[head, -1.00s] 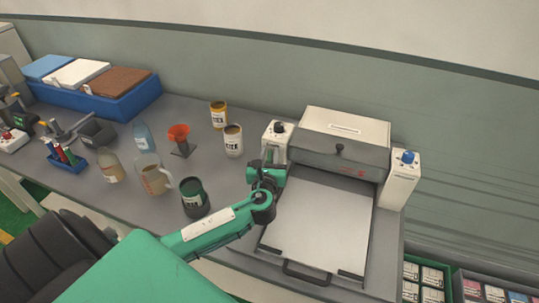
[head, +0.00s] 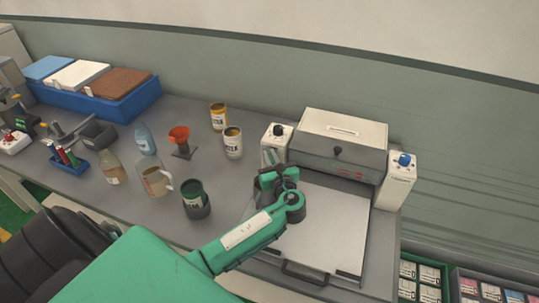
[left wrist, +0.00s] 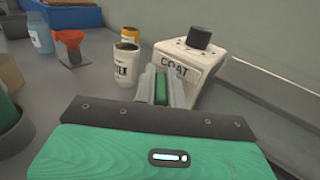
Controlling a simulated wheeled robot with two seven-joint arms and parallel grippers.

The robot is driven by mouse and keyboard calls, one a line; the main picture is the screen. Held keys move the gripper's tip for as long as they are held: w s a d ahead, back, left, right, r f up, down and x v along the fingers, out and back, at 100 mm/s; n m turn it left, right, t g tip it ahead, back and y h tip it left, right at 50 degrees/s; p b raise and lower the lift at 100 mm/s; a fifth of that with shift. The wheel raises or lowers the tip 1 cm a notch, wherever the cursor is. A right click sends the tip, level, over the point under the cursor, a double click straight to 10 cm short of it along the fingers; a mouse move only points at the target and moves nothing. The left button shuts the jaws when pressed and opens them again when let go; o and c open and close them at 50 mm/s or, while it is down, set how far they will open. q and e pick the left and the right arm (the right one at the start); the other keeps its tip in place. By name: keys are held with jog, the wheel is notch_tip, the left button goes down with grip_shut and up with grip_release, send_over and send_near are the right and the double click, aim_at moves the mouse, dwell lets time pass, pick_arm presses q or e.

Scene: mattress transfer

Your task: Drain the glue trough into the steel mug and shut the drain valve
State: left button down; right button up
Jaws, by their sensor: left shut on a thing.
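My left gripper (head: 270,158) is at the front of the white knob box on the left of the coating machine (head: 340,148). In the left wrist view its fingers (left wrist: 162,88) are shut on a small green piece (left wrist: 160,90); I cannot tell what that piece is. The box (left wrist: 188,58) behind them reads COAT and has a black knob. A dark green and grey container (head: 197,202) stands upright left of my arm; its contents are not clear. I cannot make out a glue trough, drain valve or steel mug for certain. My right gripper is out of view.
A pale flat bed (head: 325,235) lies before the machine, partly behind my arm. A blue-knob box (head: 396,180) stands at its right. Two cans (head: 233,142), a red funnel on a stand (head: 180,140), a clear jug (head: 154,180) and bottles (head: 112,170) stand to the left.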

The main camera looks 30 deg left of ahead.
pick_arm(q)
jog(key=n+g+y, duration=0.1)
jog(key=g, duration=0.1)
jog(key=n+g+y, duration=0.1)
jog(key=shift+w+d+n+g, duration=0.15)
jog(key=shift+w+n+g, duration=0.05)
jog(key=shift+n+g, duration=0.2)
jog(key=shift+w+n+g+y+p, duration=0.15)
jog(key=shift+n+g+y, duration=0.3)
jog(key=shift+n+g, duration=0.5)
jog(key=shift+s+n+g+y+p, duration=0.15)
jog(key=shift+n+g+y, duration=0.35)
jog(key=shift+g, duration=0.75)
jog(key=shift+w, duration=0.1)
jog(key=c, duration=1.5)
grip_release()
jog(key=shift+o, duration=0.2)
jog(key=shift+r, duration=0.1)
